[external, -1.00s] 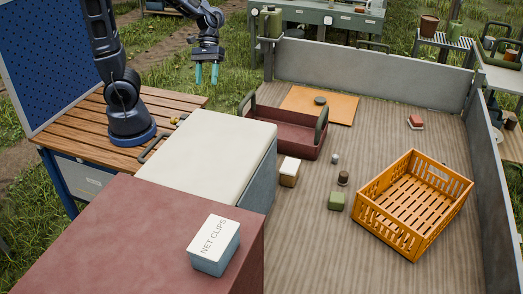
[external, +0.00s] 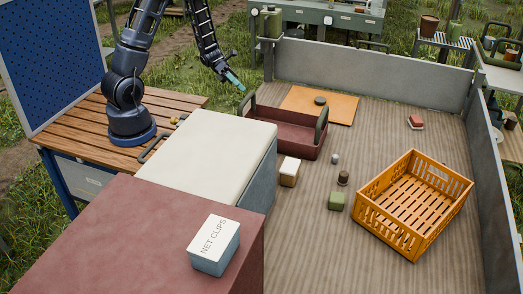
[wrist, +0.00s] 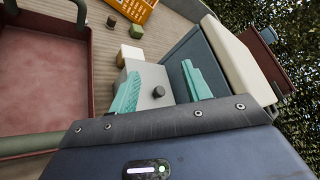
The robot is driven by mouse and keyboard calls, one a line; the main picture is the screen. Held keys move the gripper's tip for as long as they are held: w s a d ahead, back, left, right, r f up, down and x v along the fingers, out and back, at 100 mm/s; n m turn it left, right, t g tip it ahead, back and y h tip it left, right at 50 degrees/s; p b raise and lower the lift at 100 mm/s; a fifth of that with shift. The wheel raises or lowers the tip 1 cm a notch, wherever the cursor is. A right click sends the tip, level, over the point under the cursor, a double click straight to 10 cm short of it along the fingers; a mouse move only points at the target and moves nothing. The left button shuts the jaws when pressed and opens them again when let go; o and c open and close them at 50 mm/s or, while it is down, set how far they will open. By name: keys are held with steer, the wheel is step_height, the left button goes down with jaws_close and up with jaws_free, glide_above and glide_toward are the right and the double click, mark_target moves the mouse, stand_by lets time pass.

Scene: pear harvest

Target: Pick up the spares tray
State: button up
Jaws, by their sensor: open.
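The spares tray is most likely the maroon open tray (external: 285,131) with two dark green handles on the trailer bed. It looks empty. Its left handle (external: 247,104) is nearest my gripper (external: 239,86), which is just above and left of it, tilted down to the right. In the wrist view the tray (wrist: 42,72) fills the left side, with one handle across the lower left. There my gripper (wrist: 160,88) has its teal fingers spread apart, beside the tray. A grey surface with a dark knob shows between them; I cannot tell what it is.
A cream-topped box (external: 212,145) stands left of the tray, with a maroon box (external: 150,235) in front carrying a net clips box (external: 214,246). A small white-topped box (external: 289,170) sits close to the tray. An orange crate (external: 412,205) is at right; bed space lies between.

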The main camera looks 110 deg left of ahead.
steer(key=s+a+f+n+t+y, duration=0.2)
steer(key=s+a+f+n+y, duration=0.25)
steer(key=a+f+n, duration=0.2)
steer(key=n+y, duration=0.5)
steer(key=n, duration=0.4)
glide_toward(247, 99)
steer(key=shift+t, duration=0.4)
steer(key=shift+w+a+f, duration=0.5)
steer(key=shift+w+f, duration=0.1)
steer(key=shift+w, duration=0.9)
steer(key=shift+w+a+f, duration=0.55)
steer(key=shift+w+f, duration=0.1)
steer(key=shift+w, duration=0.85)
steer(key=shift+w+a+f, duration=0.5)
steer(key=shift+w+f, duration=0.1)
steer(key=shift+w, duration=0.85)
jaws_close()
